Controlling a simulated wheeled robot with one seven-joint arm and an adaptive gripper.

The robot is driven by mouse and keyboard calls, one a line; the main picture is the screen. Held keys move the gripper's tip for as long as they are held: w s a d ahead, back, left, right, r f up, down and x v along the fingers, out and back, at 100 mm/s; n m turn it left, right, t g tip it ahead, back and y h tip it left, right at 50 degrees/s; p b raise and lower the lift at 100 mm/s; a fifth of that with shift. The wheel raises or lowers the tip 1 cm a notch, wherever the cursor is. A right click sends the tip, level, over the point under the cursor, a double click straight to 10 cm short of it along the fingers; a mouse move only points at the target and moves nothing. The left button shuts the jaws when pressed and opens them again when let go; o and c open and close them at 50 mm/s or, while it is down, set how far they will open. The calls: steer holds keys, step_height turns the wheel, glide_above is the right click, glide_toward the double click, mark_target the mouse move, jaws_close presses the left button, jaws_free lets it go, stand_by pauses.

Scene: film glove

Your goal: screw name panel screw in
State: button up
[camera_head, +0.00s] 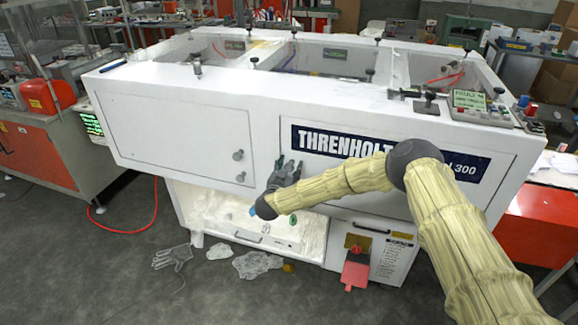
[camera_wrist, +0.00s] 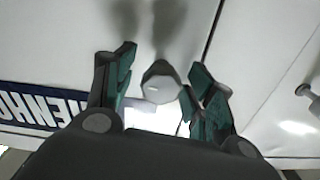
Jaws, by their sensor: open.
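The dark blue name panel (camera_head: 325,142) with white lettering is on the front of the white machine, and my arm covers part of its text. In the wrist view, part of the name panel (camera_wrist: 38,106) shows at the left. A pale, faceted screw head (camera_wrist: 161,82) stands out from the white front between my fingers. In the wrist view, my gripper (camera_wrist: 163,88) is open, with green-padded fingers on either side of the screw head and gaps at both sides. The screw's shank is hidden.
Two door knobs (camera_head: 238,154) stick out from the left door, and one knob (camera_wrist: 300,128) shows in the wrist view. Below is an open lower bay (camera_head: 215,215).

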steer(key=c, duration=1)
